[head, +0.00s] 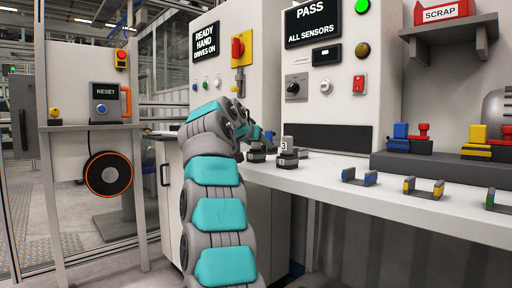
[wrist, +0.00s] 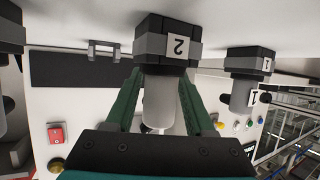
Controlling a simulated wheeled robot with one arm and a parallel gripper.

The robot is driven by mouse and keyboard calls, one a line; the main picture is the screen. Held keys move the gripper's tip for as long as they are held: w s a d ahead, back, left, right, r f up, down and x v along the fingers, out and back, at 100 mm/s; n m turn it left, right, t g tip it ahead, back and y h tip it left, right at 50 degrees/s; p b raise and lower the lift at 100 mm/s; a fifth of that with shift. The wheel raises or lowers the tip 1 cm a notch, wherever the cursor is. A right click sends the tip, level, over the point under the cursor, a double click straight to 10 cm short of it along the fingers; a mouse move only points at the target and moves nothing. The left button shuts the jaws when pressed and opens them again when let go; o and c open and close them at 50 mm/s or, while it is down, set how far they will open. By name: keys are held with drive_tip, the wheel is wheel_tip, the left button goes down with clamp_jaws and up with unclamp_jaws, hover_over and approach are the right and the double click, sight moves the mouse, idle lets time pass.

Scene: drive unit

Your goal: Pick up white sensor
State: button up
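A pale grey-white cylinder (wrist: 159,103) with a black and grey base labelled 2 (wrist: 167,46) stands in the middle of the wrist view, which looks upside down. My gripper (wrist: 160,88) has its green fingers on either side of the cylinder, with narrow gaps showing; it looks open. A similar unit labelled 1 (wrist: 249,63) stands beside it on the right. In the head view my gripper (head: 262,141) is at the bench's left end, small and partly hidden. A unit labelled 3 (head: 287,145) stands just right of it. I cannot tell which unit is the white sensor.
The white bench (head: 330,180) carries small brackets (head: 359,177) along its front. Blue, red and yellow parts (head: 409,139) sit on a dark ledge at right. A control panel (head: 324,70) rises behind. Another cylinder (wrist: 5,100) is cut off at the wrist view's left edge.

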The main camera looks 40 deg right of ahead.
clamp_jaws()
drive_tip(key=shift+r, duration=0.1)
idle(0.6)
wheel_tip(320, 180, up, 10)
drive_tip(key=p, duration=0.9)
